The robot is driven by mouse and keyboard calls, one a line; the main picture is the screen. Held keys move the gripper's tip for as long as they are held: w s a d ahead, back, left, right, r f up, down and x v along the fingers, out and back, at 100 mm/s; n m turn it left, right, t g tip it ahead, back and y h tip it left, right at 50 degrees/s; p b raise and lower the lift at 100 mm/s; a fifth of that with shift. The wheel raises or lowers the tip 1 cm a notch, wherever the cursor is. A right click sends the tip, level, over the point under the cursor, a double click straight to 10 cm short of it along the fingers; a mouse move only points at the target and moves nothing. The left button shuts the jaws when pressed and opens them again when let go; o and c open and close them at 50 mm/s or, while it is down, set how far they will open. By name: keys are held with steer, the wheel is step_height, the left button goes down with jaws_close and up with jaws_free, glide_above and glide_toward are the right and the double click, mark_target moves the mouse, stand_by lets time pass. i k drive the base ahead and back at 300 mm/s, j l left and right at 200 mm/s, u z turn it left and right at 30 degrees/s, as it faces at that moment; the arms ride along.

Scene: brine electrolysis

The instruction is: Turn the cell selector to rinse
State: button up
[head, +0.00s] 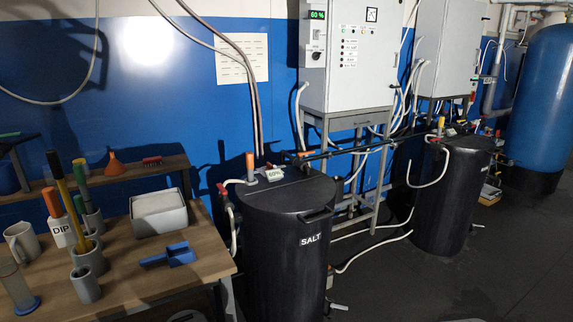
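A white control cabinet (347,55) stands on a grey metal stand (345,125) against the blue wall. On its left side is a narrow grey panel with a green display (317,15) reading 60 %. Below the display is a small dark knob (316,56), which may be the cell selector; its markings and pointer are too small to read. A second white cabinet (447,50) stands to the right, its controls hardly visible. My gripper is not in view.
A black SALT tank (283,265) stands in front of the cabinet, a second black tank (450,195) further right. A wooden bench (130,275) with pots, a white box and a blue scoop fills the left. Hoses cross the dark floor. Open floor (440,285) lies at lower right.

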mark_target(316, 56)
steer(key=i+j+z, duration=0.1)
steer(key=i, duration=1.05)
steer(key=i+l+z, duration=0.4)
steer(key=l, duration=0.25)
steer(key=i+l+z, duration=0.35)
steer(key=l, duration=0.25)
steer(key=i+l+z, duration=0.4)
steer(key=i+u, duration=0.2)
steer(key=i, duration=0.2)
steer(key=i+l+u, duration=0.2)
steer(key=i, duration=0.15)
steer(key=i+l+u, duration=0.2)
steer(key=i, duration=0.2)
steer(key=i+u, duration=0.2)
steer(key=u, duration=0.2)
steer(key=i+u, duration=0.25)
steer(key=u, duration=0.15)
steer(key=i+u, duration=0.2)
steer(key=u, duration=0.2)
steer(key=i+l+u, duration=0.15)
steer(key=u, duration=0.25)
